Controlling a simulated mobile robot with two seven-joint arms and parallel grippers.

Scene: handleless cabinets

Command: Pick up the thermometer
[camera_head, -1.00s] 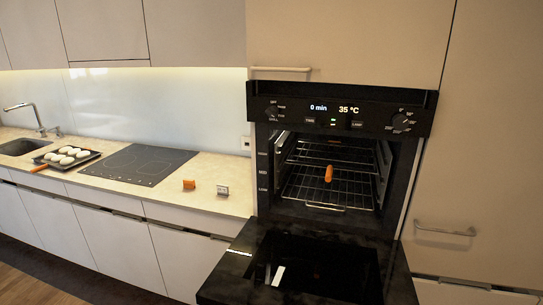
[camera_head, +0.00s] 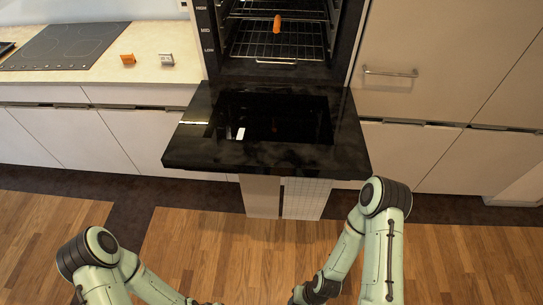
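A small grey-and-white block (camera_head: 167,59) stands on the counter at the upper left, near the oven. It may be the thermometer, but it is too small to tell for sure. A small orange block (camera_head: 128,60) stands just left of it. My two arms are bent low in the picture, well away from both blocks.
The oven door (camera_head: 268,154) is folded down and juts out between the arms and the oven. An orange piece (camera_head: 277,24) shows at the oven rack (camera_head: 262,43). A black cooktop (camera_head: 62,46) lies left of the blocks. The wooden floor (camera_head: 205,243) before the cabinets is clear.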

